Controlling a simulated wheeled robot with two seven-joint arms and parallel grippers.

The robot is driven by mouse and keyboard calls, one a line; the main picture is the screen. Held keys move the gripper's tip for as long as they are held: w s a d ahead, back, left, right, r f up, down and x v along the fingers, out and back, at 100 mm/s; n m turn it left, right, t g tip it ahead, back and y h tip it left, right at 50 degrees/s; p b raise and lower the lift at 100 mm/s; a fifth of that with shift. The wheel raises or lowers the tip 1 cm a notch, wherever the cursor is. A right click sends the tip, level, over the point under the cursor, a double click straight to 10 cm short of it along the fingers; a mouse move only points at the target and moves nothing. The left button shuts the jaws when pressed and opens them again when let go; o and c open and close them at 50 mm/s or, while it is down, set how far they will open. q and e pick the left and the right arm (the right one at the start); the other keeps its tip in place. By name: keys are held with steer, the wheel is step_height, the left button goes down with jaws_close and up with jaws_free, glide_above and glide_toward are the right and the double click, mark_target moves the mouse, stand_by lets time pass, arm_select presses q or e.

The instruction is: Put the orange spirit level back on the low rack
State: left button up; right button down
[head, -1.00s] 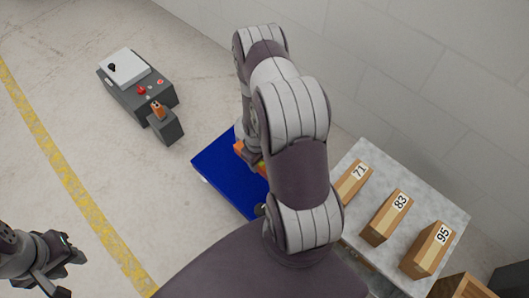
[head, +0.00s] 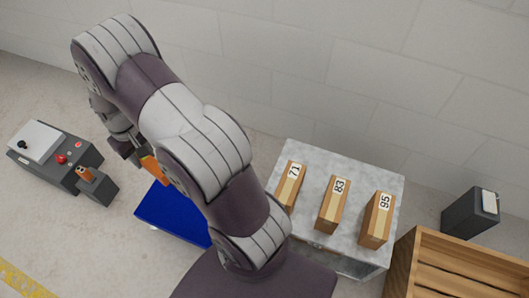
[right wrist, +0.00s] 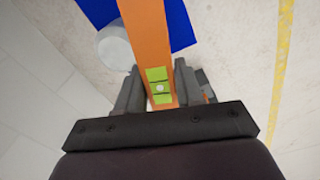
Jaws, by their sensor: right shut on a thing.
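My right gripper (head: 134,150) is shut on the orange spirit level (head: 155,169) and holds it up beside the blue flat-topped stand. In the right wrist view the level (right wrist: 146,30) runs lengthwise away from between the fingers (right wrist: 158,82), with its green vial near the fingertips. My forearm hides part of the level in the head view. I cannot tell for sure which thing is the low rack. My left gripper is out of view.
The blue stand (head: 170,215) is partly hidden by my arm. A grey control box (head: 58,152) stands at left. A wooden crate (head: 420,245) and dark bin (head: 468,214) are at right. A white round object (right wrist: 115,48) shows below.

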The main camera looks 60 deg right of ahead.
steer(key=s+d+f+m+b, duration=0.1)
steer(key=s+d+m, duration=0.1)
steer(key=s+d, duration=0.55)
steer(key=s+d+f+m+b, duration=0.15)
steer(key=s+d, duration=0.25)
steer(key=d, duration=0.6)
steer(key=s+d+m, duration=0.2)
steer(key=s+d, duration=0.4)
steer(key=d, duration=0.3)
steer(key=n+b, duration=0.2)
steer(key=n, duration=0.6)
glide_above(342, 168)
step_height(342, 168, down, 4)
steer(key=shift+n, duration=0.35)
step_height(342, 168, down, 11)
steer(key=b, duration=0.6)
steer(key=shift+r, duration=0.35)
